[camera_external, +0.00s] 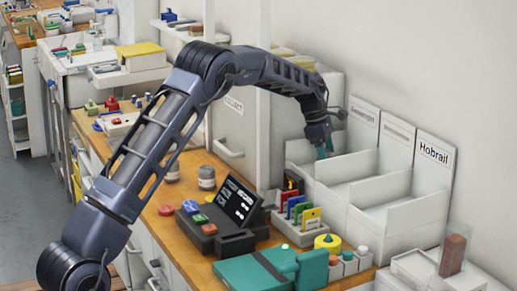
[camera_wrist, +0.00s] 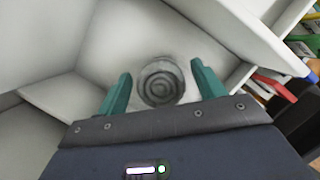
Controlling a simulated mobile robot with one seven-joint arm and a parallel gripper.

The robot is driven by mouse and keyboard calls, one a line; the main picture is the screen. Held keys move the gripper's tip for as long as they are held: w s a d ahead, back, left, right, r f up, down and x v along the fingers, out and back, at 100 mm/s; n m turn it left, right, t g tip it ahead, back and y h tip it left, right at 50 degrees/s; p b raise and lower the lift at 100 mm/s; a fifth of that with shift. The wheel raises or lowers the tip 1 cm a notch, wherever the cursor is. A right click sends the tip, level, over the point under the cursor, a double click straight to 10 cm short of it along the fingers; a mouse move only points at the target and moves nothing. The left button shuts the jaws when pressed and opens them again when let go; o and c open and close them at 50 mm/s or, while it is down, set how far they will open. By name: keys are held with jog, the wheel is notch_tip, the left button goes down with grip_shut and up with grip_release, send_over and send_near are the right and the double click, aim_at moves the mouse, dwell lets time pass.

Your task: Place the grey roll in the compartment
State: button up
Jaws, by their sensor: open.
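The grey roll (camera_wrist: 162,83) shows end-on in the wrist view, with rings on its face, inside a white compartment (camera_wrist: 110,50). My gripper (camera_wrist: 160,88) is open, with one teal finger on each side of the roll and a visible gap at each side. I cannot tell how far the roll is below the fingertips. In the external view my gripper (camera_external: 324,150) reaches down into the leftmost compartment of the white bin row (camera_external: 345,195). The roll is hidden there.
To the right are two more white compartments, the last under a "Hobrail" sign (camera_external: 434,155). In front stand a card holder (camera_external: 298,227), a black terminal (camera_external: 238,203), a teal case (camera_external: 255,272) and a yellow roll (camera_external: 327,243). White compartment walls stand close around my gripper.

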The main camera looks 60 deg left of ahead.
jog(key=v, duration=1.1)
jog(key=s+d+r+m, duration=0.6)
jog(key=s+d+r, duration=0.2)
jog(key=s+d, duration=0.4)
jog(key=s+d+r+m, duration=0.7)
jog(key=s+d+r, duration=0.2)
jog(key=s+d, duration=0.3)
jog(key=s+d+f+m+t+y, duration=0.1)
jog(key=s+d+m, duration=0.25)
jog(key=s, duration=0.55)
jog(key=s+d+m, duration=0.3)
jog(key=s+d, duration=0.2)
jog(key=s, duration=0.3)
jog(key=s+d+f+m, duration=0.2)
jog(key=s+f+m, duration=0.1)
jog(key=s, duration=0.5)
jog(key=s+d+f+m+t+y, duration=0.1)
jog(key=s+f+m, duration=0.3)
jog(key=s, duration=0.5)
jog(key=shift+d+f, duration=0.6)
jog(key=shift+f, duration=0.1)
